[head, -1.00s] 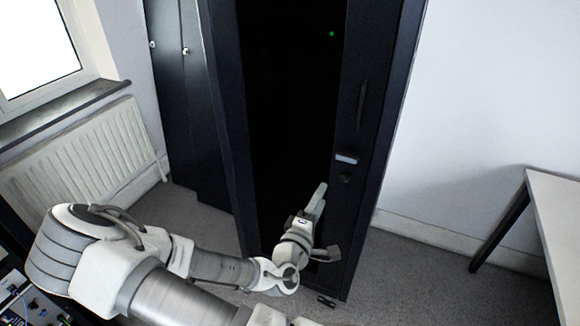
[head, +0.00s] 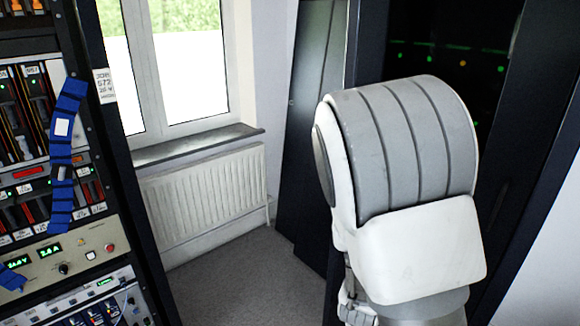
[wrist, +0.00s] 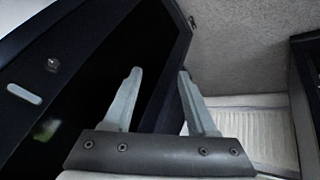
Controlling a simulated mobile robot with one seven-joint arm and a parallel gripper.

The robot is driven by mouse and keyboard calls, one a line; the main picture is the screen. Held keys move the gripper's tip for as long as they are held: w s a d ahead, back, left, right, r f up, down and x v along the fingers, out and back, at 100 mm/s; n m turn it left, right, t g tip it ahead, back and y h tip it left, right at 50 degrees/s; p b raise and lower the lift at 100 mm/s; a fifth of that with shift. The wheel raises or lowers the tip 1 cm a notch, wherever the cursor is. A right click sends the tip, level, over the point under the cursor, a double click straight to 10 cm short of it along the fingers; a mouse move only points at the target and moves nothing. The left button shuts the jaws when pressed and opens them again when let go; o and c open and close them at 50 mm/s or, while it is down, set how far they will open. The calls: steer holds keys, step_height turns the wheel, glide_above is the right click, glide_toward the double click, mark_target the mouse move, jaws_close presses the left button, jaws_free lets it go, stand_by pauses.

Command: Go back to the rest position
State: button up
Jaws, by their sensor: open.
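My gripper (wrist: 155,85) shows in the wrist view with its two grey fingers spread apart and nothing between them. Behind the fingers is a dark cabinet door (wrist: 90,65) with a light handle or latch plate (wrist: 24,94) at the left. In the head view my arm's large white and grey link fills the centre right, and my gripper is not visible there. The dark cabinet (head: 440,40) stands behind that link, with small green and orange lights inside its dark front.
An equipment rack (head: 50,170) with a blue strap (head: 63,140) stands close on the left. A radiator (head: 205,200) is below the window (head: 180,65). Grey carpet (head: 245,280) between rack and cabinet is clear. The wrist view also shows the radiator (wrist: 255,125) at the right.

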steer(key=s+a+r+y, duration=0.2)
steer(key=a+r+y, duration=0.1)
steer(key=r, duration=0.4)
steer(key=s+a+r+y, duration=0.1)
steer(key=a+r+y, duration=0.1)
steer(key=a+r, duration=0.35)
steer(key=s+d+r+h, duration=0.1)
steer(key=s+d+r, duration=0.4)
steer(key=s+r, duration=0.7)
steer(key=shift+s+r+h, duration=0.2)
steer(key=shift+r+h, duration=0.1)
steer(key=shift+r, duration=0.15)
